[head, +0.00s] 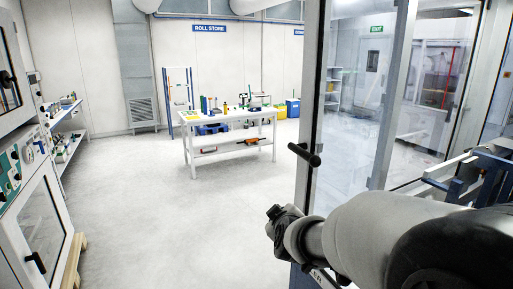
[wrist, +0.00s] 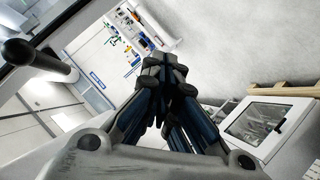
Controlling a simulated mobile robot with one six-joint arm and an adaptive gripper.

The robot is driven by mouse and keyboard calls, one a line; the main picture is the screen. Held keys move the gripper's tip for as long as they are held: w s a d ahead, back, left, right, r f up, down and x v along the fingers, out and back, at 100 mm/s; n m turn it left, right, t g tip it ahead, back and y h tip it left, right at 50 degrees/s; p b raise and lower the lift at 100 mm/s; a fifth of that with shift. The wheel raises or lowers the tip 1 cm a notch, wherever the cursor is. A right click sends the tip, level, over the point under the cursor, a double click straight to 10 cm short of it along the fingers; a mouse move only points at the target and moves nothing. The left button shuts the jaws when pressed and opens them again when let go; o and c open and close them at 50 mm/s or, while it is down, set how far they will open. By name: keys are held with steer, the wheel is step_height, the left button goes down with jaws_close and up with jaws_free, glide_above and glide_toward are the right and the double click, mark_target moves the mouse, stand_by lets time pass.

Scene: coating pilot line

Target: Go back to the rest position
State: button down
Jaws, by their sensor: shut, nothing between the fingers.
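My gripper (wrist: 165,70) shows in the wrist view with its dark, blue-sided fingers together at the tips and nothing between them. In the head view my arm reaches in from the lower right, and its dark end lies in front of the lower part of a glass door. I cannot make out the fingers there. A black door handle (head: 305,154) stands out from the door frame, above my arm's end. It also shows close by at the upper left of the wrist view (wrist: 35,58), apart from the fingers.
The glass door (head: 343,110) stands at the right. A white workbench (head: 232,139) with several items stands further back under the ROLL STORE sign. A cabinet with a window (head: 45,225) is at the left. The grey floor (head: 150,210) between is clear.

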steer(key=s+d+m+g, duration=0.2)
steer(key=s+m, duration=0.1)
steer(key=s, duration=0.9)
steer(key=s+d+f+m+g, duration=0.1)
steer(key=s+d+m+g, duration=0.2)
steer(key=s, duration=0.9)
steer(key=s+d+f+m+g, duration=0.1)
steer(key=s+d+m+g, duration=0.2)
steer(key=s, duration=1)
steer(key=shift+f+h, duration=0.15)
steer(key=shift+h, duration=0.15)
steer(key=c, duration=2.3)
jaws_free()
